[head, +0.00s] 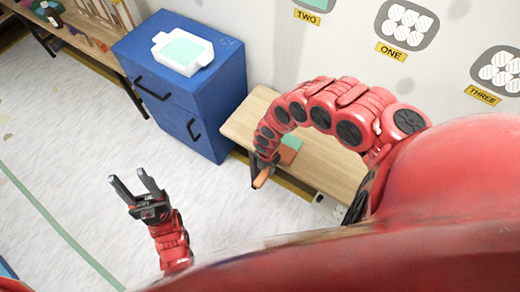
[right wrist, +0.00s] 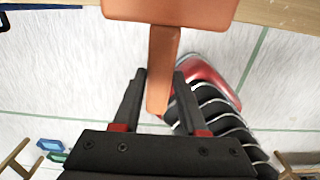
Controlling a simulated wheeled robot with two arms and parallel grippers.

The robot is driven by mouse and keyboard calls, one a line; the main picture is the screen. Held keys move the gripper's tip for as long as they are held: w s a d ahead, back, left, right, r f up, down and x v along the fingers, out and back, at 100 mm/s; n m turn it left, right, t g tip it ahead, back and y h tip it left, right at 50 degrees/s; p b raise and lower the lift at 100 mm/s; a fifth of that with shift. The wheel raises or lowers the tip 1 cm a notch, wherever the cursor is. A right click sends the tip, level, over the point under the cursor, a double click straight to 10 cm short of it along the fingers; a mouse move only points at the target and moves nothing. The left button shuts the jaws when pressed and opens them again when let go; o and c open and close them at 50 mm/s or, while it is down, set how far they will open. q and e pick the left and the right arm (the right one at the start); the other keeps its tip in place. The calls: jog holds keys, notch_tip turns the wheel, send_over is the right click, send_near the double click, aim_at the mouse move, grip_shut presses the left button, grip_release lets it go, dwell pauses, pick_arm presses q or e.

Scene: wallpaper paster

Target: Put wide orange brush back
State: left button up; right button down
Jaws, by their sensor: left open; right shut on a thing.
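The wide orange brush shows in the right wrist view, with its broad head (right wrist: 170,10) at the top edge and its handle (right wrist: 162,65) pointing down between the fingers. My right gripper (right wrist: 158,88) is shut on that handle. In the head view my right gripper (head: 266,164) is at the left end of a wooden table (head: 325,178), with the orange handle (head: 262,178) sticking out past it. Whether the brush head touches the table is hard to tell. My left gripper (head: 128,178) is open and empty over the floor.
A teal item (head: 292,141) lies on the wooden table, partly behind my right arm. A blue cabinet (head: 215,100) with a white tray (head: 203,62) on top stands to its left. Another wooden table with items is at the far left. The floor between is clear.

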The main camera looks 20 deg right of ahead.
jog(key=w+f+b, duration=0.1)
jog(key=w, duration=0.2)
jog(key=w+f+b, duration=0.1)
jog(key=w, duration=0.3)
jog(key=w+d+f+b, duration=0.1)
jog(key=w, duration=0.3)
jog(key=shift+w, duration=0.15)
jog(key=shift+a+f, duration=0.1)
jog(key=shift+f, duration=0.4)
jog(key=shift+f, duration=0.1)
jog(key=shift+c, duration=2.2)
grip_release()
